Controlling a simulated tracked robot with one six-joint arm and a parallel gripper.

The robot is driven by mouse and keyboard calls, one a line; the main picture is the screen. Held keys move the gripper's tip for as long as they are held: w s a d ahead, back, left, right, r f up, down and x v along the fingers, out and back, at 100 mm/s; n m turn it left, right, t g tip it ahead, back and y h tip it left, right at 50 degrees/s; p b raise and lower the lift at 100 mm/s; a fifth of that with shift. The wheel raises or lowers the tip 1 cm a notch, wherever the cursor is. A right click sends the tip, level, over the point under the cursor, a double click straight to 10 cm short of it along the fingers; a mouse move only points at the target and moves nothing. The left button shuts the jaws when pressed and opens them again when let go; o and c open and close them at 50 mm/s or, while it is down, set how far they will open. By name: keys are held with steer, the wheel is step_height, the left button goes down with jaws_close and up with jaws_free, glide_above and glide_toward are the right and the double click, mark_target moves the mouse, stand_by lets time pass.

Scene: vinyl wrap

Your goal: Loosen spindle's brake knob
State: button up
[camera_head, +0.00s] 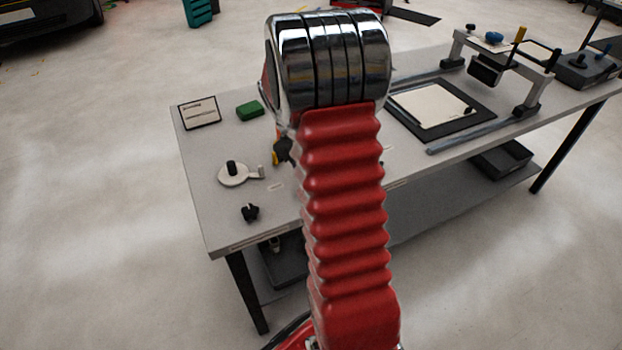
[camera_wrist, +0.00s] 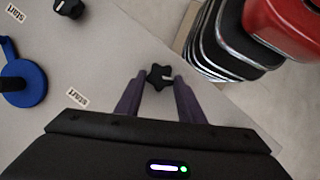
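In the wrist view, a black star-shaped knob (camera_wrist: 160,77) sits between the tips of my gripper (camera_wrist: 160,80). The two dark purple fingers are apart, one on each side of the knob; I cannot tell whether they touch it. A second black knob (camera_wrist: 68,8) shows at the top left edge. In the head view, a black knob (camera_head: 250,212) is near the front left of the table. My gripper is hidden behind my red and chrome arm there. I cannot tell which knob is the spindle's brake knob.
The grey table (camera_head: 220,220) also holds a pale disc with a black handle (camera_head: 235,174), a green block (camera_head: 250,110), a framed card (camera_head: 199,112) and a rail-mounted frame (camera_head: 495,60).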

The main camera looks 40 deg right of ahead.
steer(key=o, duration=0.4)
steer(key=shift+o, duration=0.2)
steer(key=shift+r, duration=0.1)
steer(key=v, duration=1.3)
steer(key=shift+w+r, duration=0.15)
steer(key=shift+w, duration=0.05)
